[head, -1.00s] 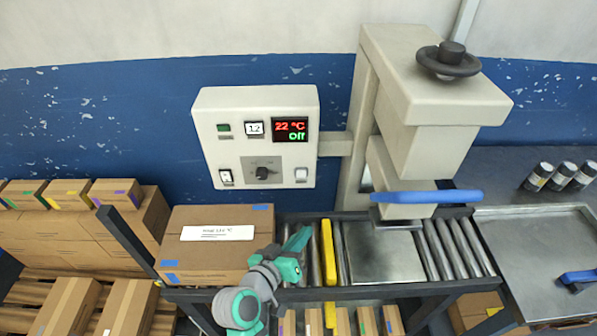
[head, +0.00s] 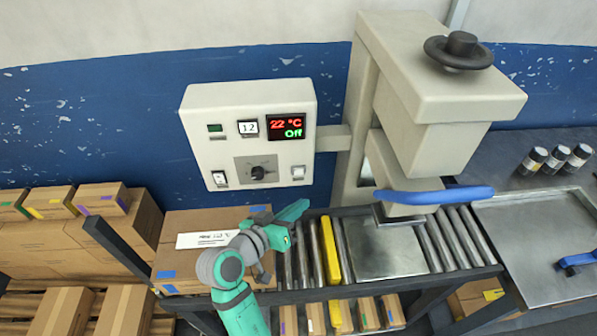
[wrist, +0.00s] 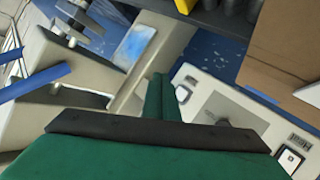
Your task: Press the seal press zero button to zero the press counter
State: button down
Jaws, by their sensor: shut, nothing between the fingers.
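The pale control box (head: 200,130) stands behind the roller bed. It carries a counter reading 12 (head: 248,127), a red and green display (head: 286,127) reading 22 °C and Off, and a small green part (head: 214,128). Below are a rocker switch (head: 220,178), a black knob (head: 258,172) and a white button (head: 298,172). My gripper (head: 303,208) is shut and empty, below and in front of the box. In the wrist view the closed fingers (wrist: 160,84) appear beside the white button (wrist: 183,93), apparently apart from it.
The seal press (head: 440,90) with its blue handle (head: 435,195) stands right of the box. A labelled carton (head: 185,275) lies behind my arm. A yellow bar (head: 330,250) crosses the rollers. A metal tray (head: 530,240) and dark jars (head: 555,160) are at right.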

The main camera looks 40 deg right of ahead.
jog(key=w+d, duration=0.4)
jog(key=w, duration=0.2)
jog(key=shift+w, duration=0.3)
jog(key=shift+w, duration=0.1)
dwell(1.9)
jog(key=shift+w+d, duration=0.2)
jog(key=shift+w, duration=0.05)
jog(key=shift+w+d, duration=0.25)
jog(key=shift+w, duration=0.1)
dwell(0.9)
jog(key=shift+s+a, duration=0.45)
jog(key=shift+s, duration=0.25)
dwell(0.3)
jog(key=s+a, duration=0.1)
jog(key=s, duration=0.2)
jog(key=s+a, duration=0.1)
jog(key=shift+s+a, duration=0.15)
jog(key=shift+a, duration=0.2)
